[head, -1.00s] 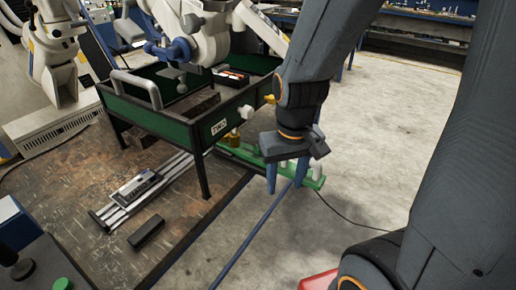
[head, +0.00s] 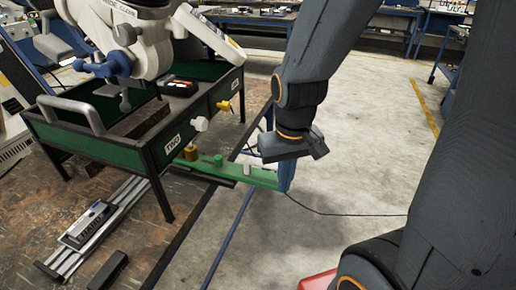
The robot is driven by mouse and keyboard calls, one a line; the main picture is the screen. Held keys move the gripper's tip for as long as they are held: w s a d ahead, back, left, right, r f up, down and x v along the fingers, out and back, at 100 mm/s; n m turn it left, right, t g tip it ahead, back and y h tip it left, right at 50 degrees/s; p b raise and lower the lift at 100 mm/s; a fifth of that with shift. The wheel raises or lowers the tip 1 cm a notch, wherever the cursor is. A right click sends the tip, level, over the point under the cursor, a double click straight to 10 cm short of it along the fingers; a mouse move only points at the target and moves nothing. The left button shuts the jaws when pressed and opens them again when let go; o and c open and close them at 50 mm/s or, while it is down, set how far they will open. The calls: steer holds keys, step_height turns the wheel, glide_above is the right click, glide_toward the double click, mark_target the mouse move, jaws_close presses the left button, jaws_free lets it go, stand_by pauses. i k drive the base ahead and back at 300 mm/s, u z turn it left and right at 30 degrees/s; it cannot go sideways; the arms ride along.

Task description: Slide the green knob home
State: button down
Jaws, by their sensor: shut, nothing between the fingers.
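The green knob (head: 217,159) is a small upright peg on a long green bar (head: 205,168). The bar sticks out low beside the green-sided frame at the centre. My gripper (head: 285,182) points down at the right end of the bar, to the right of the knob and apart from it. Its fingers show as one blue-grey shape, shut and empty. I cannot tell whether they touch the bar's end. A brass weight-like piece (head: 191,152) stands just left of the knob. A pale piece (head: 246,168) sits on the bar between the knob and my gripper.
The green-sided frame (head: 88,141) carries a white microscope arm (head: 135,45) above it. White (head: 200,124) and yellow (head: 223,106) knobs stick out of its right side. A metal rail (head: 92,226) and a black block (head: 108,270) lie on the bench.

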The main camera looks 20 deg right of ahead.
mark_target(218, 159)
steer(key=z, duration=1.3)
steer(key=k, duration=0.55)
steer(key=u, duration=1.3)
steer(key=i, duration=0.5)
